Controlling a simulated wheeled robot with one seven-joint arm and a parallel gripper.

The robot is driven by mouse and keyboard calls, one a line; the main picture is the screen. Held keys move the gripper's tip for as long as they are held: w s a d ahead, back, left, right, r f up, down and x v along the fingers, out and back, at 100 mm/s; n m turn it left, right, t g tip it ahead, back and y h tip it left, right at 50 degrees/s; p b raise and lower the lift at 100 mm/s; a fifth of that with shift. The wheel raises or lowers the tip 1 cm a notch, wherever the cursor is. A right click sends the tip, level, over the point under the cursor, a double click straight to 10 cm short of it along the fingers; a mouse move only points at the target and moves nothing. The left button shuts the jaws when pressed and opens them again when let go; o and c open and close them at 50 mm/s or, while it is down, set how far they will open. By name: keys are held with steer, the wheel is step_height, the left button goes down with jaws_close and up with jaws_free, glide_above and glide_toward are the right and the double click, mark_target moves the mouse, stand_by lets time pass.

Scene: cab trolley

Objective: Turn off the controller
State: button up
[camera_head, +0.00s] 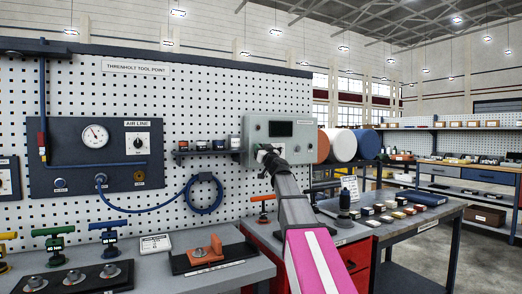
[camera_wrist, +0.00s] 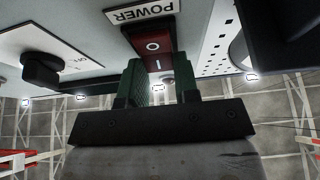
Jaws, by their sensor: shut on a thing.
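The controller is a pale grey-green box (camera_head: 255,128) with a dark display, mounted on the pegboard in the head view. My gripper (camera_head: 267,154) reaches up to the lower left of its front and hides that part. In the wrist view, a red rocker switch (camera_wrist: 152,44) marked O and I sits in a dark frame beside an upside-down POWER label (camera_wrist: 142,11). My gripper's two green fingers (camera_wrist: 160,80) stand on either side of the switch's I end, shut on it. Whether the rocker is tipped to O or I, I cannot tell.
A black knob (camera_wrist: 42,69) on a white plate is left of the switch in the wrist view. A small shelf (camera_head: 210,152) with several little items is left of the controller. The bench below holds an orange tool (camera_head: 206,250) on a dark mat.

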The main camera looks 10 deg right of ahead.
steer(key=o, duration=0.9)
steer(key=v, duration=1)
steer(key=shift+s+d+f, duration=0.1)
steer(key=shift+s+f, duration=0.1)
steer(key=shift+s, duration=0.15)
